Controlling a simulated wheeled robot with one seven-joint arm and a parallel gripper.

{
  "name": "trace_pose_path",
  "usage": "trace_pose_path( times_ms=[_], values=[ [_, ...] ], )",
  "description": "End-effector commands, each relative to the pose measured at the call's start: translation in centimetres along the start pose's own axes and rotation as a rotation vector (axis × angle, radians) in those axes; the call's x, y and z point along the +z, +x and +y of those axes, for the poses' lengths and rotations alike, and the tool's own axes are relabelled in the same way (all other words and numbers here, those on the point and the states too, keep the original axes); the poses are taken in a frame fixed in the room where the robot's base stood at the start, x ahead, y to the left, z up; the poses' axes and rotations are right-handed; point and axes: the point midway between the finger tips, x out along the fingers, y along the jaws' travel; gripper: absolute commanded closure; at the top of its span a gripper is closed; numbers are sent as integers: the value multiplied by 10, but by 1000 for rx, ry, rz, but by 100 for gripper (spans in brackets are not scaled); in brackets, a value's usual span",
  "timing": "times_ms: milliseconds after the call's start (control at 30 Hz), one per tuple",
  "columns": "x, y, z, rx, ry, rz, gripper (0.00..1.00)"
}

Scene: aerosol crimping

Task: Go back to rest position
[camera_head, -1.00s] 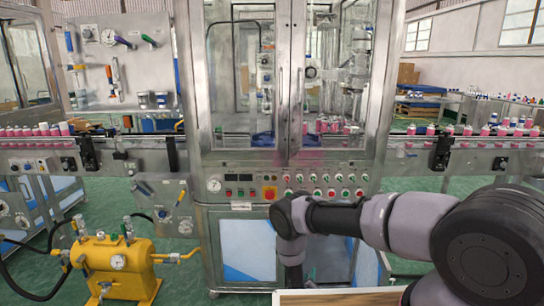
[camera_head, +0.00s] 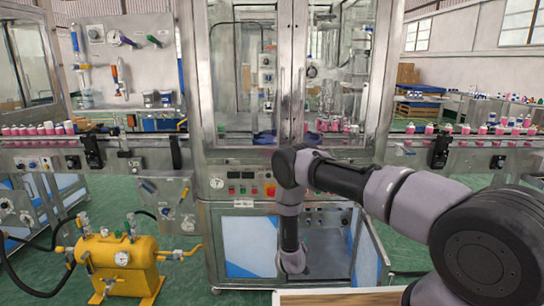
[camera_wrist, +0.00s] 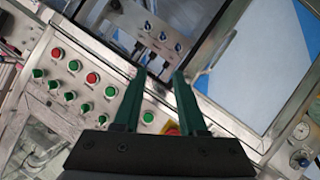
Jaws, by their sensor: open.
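My gripper (camera_wrist: 157,78) is open in the wrist view, with two green fingers apart and nothing between them. It is in front of the crimping machine's button panel (camera_wrist: 80,85), which appears tilted in that view. A dark opening with a knob plate (camera_wrist: 160,40) lies beyond the fingertips. In the head view my arm reaches in from the right, bends at a raised elbow and hangs down in front of the machine's lower cabinet (camera_head: 246,245). The fingers cannot be made out there.
The button panel also shows in the head view (camera_head: 240,188), partly behind my arm. A cabinet door (camera_head: 367,258) stands open at right. A yellow tank (camera_head: 120,262) stands at lower left. Conveyors with pink cans (camera_head: 38,130) run on both sides. A wooden-edged surface (camera_head: 340,298) is at the bottom.

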Motion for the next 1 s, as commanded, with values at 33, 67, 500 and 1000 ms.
trace_pose_path(
  times_ms=[33, 67, 500, 1000],
  values=[
    [-24, 3, 8, -7, 40, -8, 59],
    [-38, 4, 12, -16, 64, -15, 59],
    [-256, -32, 127, -205, 439, -149, 59],
    [-390, -196, 298, -418, 679, -283, 59]
  ],
)
